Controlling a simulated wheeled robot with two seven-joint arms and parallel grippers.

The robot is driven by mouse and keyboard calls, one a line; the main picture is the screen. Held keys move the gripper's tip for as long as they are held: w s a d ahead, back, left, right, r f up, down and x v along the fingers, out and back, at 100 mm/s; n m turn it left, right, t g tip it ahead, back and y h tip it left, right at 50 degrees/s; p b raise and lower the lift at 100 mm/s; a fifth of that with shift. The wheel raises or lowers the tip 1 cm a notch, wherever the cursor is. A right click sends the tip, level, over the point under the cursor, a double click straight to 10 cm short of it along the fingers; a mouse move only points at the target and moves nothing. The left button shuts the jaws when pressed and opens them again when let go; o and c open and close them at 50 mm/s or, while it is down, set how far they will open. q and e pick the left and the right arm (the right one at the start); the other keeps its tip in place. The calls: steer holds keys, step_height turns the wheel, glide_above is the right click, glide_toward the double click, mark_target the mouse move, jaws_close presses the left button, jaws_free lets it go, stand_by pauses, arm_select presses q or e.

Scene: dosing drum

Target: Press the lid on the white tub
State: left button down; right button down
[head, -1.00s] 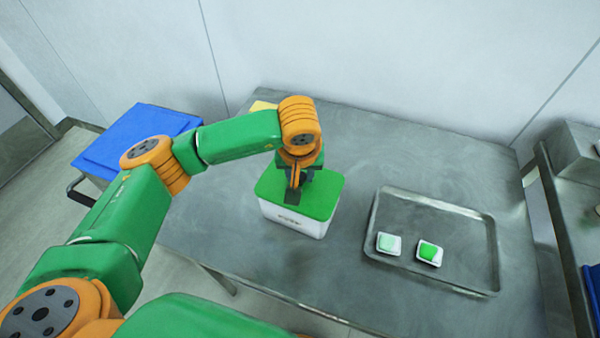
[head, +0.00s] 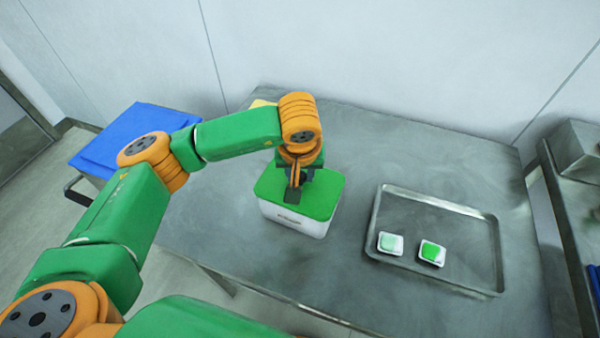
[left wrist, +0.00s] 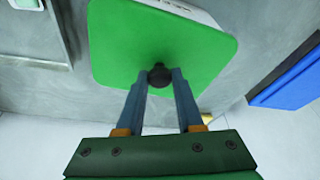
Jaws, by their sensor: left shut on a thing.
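The white tub (head: 290,224) stands on the metal table, left of the tray. The green lid (head: 322,193) lies over its top and looks flat; whether it is fully seated I cannot tell. In the left wrist view the lid (left wrist: 190,40) fills the upper middle, with a strip of the white tub (left wrist: 190,10) beyond its edge. My left gripper (head: 292,193) is over the lid, pointing down. In the left wrist view its fingers (left wrist: 160,78) are shut on the lid's dark round knob (left wrist: 160,75). My right gripper is not in view.
A metal tray (head: 440,203) right of the tub holds two small white dishes, one with pale green contents (head: 390,243), one with bright green (head: 431,252). A blue-topped cart (head: 130,140) stands at the left. A yellow item (head: 262,104) lies behind my arm.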

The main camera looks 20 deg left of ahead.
arm_select(q)
steer(key=shift+b, duration=0.3)
stand_by(0.5)
stand_by(0.3)
jaws_free()
steer(key=shift+r+p, duration=2.1)
steer(key=shift+r, duration=1.45)
jaws_close()
steer(key=shift+f, duration=0.1)
